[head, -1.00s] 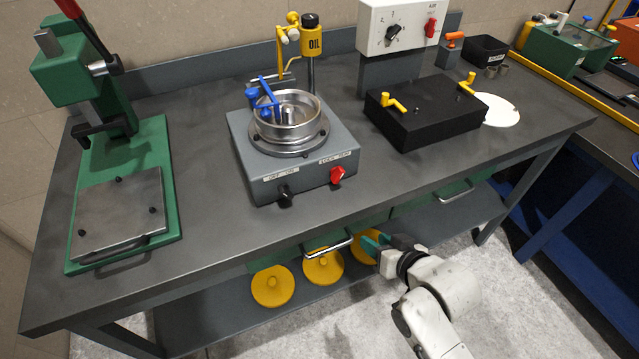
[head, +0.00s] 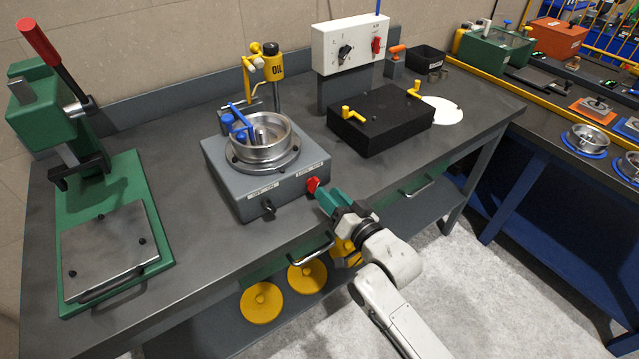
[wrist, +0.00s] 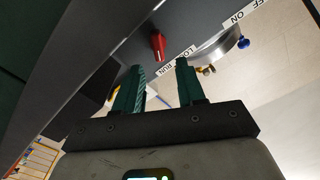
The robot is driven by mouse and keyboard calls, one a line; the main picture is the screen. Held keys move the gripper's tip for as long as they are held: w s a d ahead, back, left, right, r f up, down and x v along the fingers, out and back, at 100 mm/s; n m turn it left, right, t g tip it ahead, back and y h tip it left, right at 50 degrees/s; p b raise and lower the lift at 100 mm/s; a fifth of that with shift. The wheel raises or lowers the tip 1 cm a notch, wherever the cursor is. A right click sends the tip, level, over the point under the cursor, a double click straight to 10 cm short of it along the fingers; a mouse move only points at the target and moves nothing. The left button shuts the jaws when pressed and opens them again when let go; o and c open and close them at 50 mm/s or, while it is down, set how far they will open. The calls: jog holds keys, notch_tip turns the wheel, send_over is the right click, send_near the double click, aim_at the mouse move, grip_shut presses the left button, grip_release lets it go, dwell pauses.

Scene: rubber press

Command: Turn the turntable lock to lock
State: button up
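The red turntable lock knob (head: 313,185) is on the front face of the grey turntable box (head: 225,172), at its right end. In the wrist view the red knob (wrist: 157,45) shows just beyond the fingertips, roughly between them. My gripper (head: 327,196) has green-teal fingers and is close to the knob from the front right. In the wrist view my gripper (wrist: 160,70) is open with an empty gap, apart from the knob as far as I can tell. The LOCK/RUN label (wrist: 175,62) is partly hidden by a finger.
A black knob (head: 268,207) is on the same face, left of the lock. A metal bowl (head: 262,140) with a blue handle sits on the box. A black block (head: 380,122) with yellow handles stands to the right. A drawer handle (head: 311,250) sticks out below the table edge.

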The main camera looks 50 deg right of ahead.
aim_at(318, 184)
jog(key=shift+x, duration=2.35)
jog(key=shift+c, duration=0.3)
grip_shut()
